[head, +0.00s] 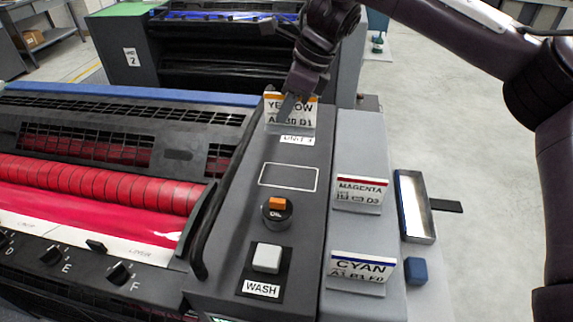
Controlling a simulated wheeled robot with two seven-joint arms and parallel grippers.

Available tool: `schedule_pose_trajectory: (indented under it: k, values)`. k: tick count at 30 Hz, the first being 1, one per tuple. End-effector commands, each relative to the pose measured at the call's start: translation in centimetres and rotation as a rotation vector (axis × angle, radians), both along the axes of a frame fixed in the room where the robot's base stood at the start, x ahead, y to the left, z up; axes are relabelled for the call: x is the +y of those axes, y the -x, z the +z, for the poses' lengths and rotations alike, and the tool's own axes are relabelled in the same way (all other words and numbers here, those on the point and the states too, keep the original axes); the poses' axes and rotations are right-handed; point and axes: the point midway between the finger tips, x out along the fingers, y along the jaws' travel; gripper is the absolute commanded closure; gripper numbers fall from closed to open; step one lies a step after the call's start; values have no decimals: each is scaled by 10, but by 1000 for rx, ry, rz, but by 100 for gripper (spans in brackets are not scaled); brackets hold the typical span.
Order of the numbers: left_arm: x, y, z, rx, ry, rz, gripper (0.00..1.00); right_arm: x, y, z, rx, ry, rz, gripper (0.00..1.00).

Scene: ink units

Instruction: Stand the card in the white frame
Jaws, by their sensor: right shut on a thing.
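The white frame (288,177) is a thin white rectangle outlined on the dark grey console top, and it is empty. Whether the card's foot touches the console is unclear. A MAGENTA card (360,191) and a CYAN card (361,269) stand on the lighter grey shelf. My left gripper is out of view.
Nearer than the frame are an orange-topped OIL knob (278,207) and a WASH button (267,257). A metal tray (416,215) and a blue block (416,271) lie right of the cards. Red press rollers (90,184) are at left.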

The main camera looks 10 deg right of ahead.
Motion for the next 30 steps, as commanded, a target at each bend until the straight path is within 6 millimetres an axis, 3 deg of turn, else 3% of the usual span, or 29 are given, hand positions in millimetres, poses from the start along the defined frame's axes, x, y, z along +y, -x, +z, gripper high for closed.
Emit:
schedule_pose_trajectory:
  k: [1, 3, 9, 17, 24, 30]
  values:
    - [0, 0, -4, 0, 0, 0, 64, 0, 1, -19, 7, -3, 1, 100]
    - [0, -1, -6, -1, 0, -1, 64, 0, 1, -37, 6, -2, 0, 100]
    - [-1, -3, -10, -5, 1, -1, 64, 0, 1, -77, 3, -2, -2, 100]
    - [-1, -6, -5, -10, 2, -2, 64, 0, 0, -95, 1, 1, -1, 100]
    - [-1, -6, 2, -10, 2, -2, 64, -1, 0, -128, 2, 0, -1, 100]
    - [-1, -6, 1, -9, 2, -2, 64, 0, 0, -132, 0, 0, 0, 100]
